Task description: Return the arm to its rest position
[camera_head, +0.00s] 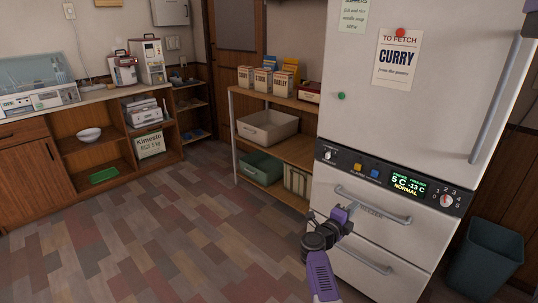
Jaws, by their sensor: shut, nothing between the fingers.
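My arm, with purple and dark links, rises from the bottom of the head view in front of the white fridge (400,120). My gripper (368,209) is at its end, pointing right toward the front of the upper drawer. It is shut and empty. The fridge drawers look closed.
A lower drawer handle (362,260) is just right of my arm. A bin (485,257) stands right of the fridge. A wooden shelf (297,150) with boxes and trays is left of it. The floor (150,245) at the left is clear, up to the counter (85,98).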

